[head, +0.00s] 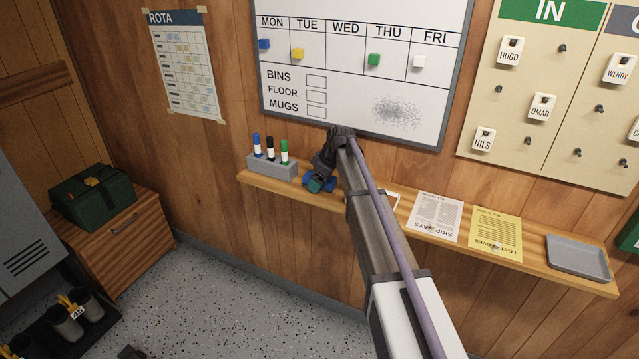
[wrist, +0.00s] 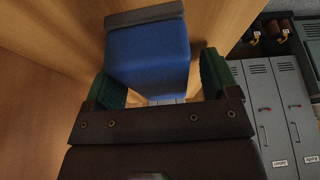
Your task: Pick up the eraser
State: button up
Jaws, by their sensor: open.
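The eraser, a blue block with a grey layer along one side, is large in the wrist view (wrist: 148,55). In the head view only blue parts of it (head: 309,181) show on the wall shelf, behind my gripper (head: 318,185). My gripper is open. In the wrist view its two green-padded fingers (wrist: 162,82) stand on either side of the eraser's near end, which lies partly between them. I cannot tell whether either pad touches it. My arm hides the shelf just right of the eraser.
A grey holder (head: 272,168) with three markers stands left of the eraser on the wooden shelf (head: 385,220). To the right lie a white sheet (head: 436,217), a yellow sheet (head: 495,234) and a grey tray (head: 578,259). The whiteboard (head: 350,100) hangs above.

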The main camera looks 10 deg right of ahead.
jog(key=shift+c, duration=0.5)
jog(key=c, duration=0.9)
notch_tip(320, 180, up, 11)
jog(key=p, duration=1.1)
jog(key=shift+f, duration=0.3)
